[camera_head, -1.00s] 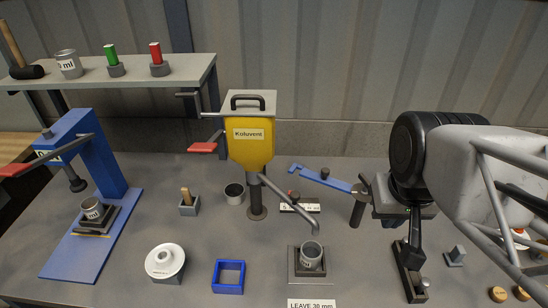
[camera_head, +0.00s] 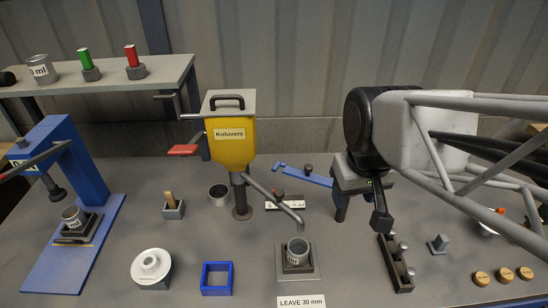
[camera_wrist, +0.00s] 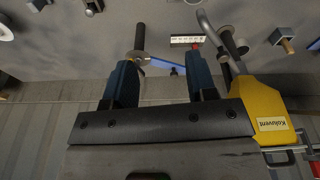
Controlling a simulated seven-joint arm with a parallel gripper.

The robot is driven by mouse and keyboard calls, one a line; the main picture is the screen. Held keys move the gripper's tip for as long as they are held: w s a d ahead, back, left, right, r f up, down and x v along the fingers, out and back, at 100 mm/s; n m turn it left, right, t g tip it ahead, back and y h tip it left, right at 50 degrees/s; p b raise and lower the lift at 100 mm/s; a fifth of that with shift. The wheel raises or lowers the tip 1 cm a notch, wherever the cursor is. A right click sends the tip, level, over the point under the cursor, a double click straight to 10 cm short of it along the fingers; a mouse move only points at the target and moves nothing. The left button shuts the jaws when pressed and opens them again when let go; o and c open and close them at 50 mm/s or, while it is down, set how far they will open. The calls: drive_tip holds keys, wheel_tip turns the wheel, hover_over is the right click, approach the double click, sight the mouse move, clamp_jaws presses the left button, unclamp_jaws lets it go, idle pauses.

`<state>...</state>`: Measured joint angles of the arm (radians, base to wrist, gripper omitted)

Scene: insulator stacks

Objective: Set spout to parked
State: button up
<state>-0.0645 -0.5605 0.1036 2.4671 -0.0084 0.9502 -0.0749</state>
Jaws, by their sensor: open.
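The grey spout (camera_head: 272,201) slopes down to the right from the yellow Koluvent dispenser (camera_head: 229,143). Its bent outlet is over or near the labelled cup (camera_head: 298,251); exact alignment is unclear. A small red-tipped part (camera_head: 279,194) shows beside the spout. In the wrist view the spout (camera_wrist: 207,28) is beyond and right of the fingers, near the dispenser (camera_wrist: 261,108). My gripper (camera_head: 367,205) is right of the spout, apart from it. The wrist view shows its two blue fingers (camera_wrist: 162,72) spread, holding nothing. One finger is largely hidden in the head view.
A black rail with knobs (camera_head: 397,266) is below the gripper. A white label (camera_head: 291,204) is behind the spout. A blue frame (camera_head: 217,291) and white flanged part (camera_head: 150,266) stand front left.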

drive_tip(key=w+a+f+n+g, duration=0.1)
drive_tip(key=w+a+n, duration=0.3)
drive_tip(key=w+a, duration=0.2)
drive_tip(key=n+g, duration=0.1)
drive_tip(key=n, duration=0.2)
hover_over(279, 192)
wheel_tip(279, 192, down, 3)
drive_tip(key=shift+r, duration=0.1)
drive_tip(key=shift+f, duration=3.95)
clamp_jaws()
